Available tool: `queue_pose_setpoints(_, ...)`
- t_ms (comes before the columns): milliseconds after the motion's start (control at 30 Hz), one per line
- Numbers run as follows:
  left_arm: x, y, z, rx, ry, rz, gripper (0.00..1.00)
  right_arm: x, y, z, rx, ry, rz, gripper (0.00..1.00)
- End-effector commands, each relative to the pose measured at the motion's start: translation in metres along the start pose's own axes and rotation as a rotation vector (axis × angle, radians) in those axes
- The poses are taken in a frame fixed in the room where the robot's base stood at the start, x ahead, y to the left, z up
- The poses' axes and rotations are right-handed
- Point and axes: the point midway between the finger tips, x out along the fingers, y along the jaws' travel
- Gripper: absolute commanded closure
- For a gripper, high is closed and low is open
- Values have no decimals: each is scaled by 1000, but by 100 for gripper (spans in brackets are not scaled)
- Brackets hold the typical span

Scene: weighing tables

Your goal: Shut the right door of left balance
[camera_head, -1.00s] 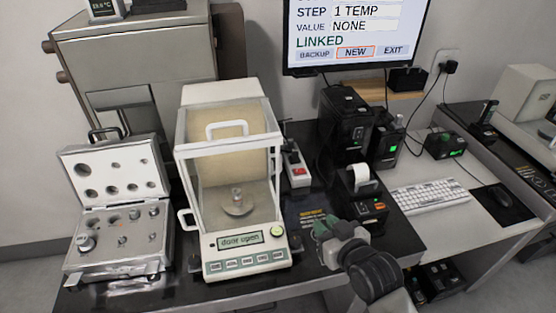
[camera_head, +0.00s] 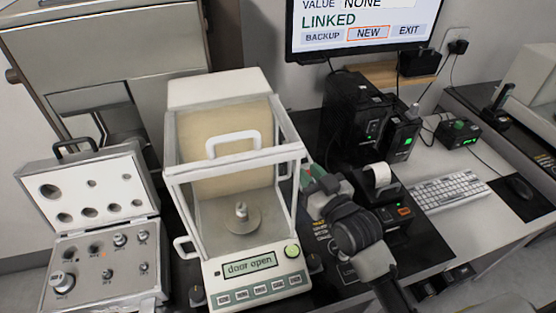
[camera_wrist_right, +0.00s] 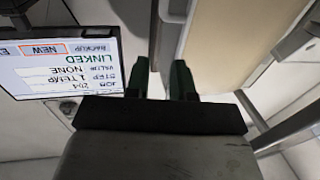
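The left balance (camera_head: 245,268) has a glass-sided chamber with white frame, and its display reads "door open". A small metal weight (camera_head: 241,210) stands on its round pan (camera_head: 228,222). My right gripper (camera_head: 308,180) is just right of the chamber, close to this handle; contact cannot be told. My left gripper is out of view.
An open weight case (camera_head: 100,235) stands left of the balance. A printer (camera_head: 392,205) and black boxes (camera_head: 358,110) stand right of and behind my right arm. A monitor (camera_head: 360,25) hangs at the back. The keyboard (camera_head: 448,190) lies on the lighter table.

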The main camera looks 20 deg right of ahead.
Motion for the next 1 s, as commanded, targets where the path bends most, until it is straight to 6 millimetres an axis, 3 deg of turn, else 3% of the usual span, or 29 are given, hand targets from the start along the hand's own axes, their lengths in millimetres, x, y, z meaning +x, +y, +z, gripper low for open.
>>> queue_pose_setpoints(33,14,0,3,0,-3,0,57,0,0,14,0,-1,0,77)
queue_pose_setpoints(300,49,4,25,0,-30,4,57,0,-1,51,0,-1,0,77)
queue_pose_setpoints(567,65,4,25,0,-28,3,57,2,-1,66,0,0,0,77)
queue_pose_setpoints(767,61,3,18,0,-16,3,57,28,-1,63,1,1,0,77)
queue_pose_setpoints(1000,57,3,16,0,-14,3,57,74,-1,64,1,0,1,77)
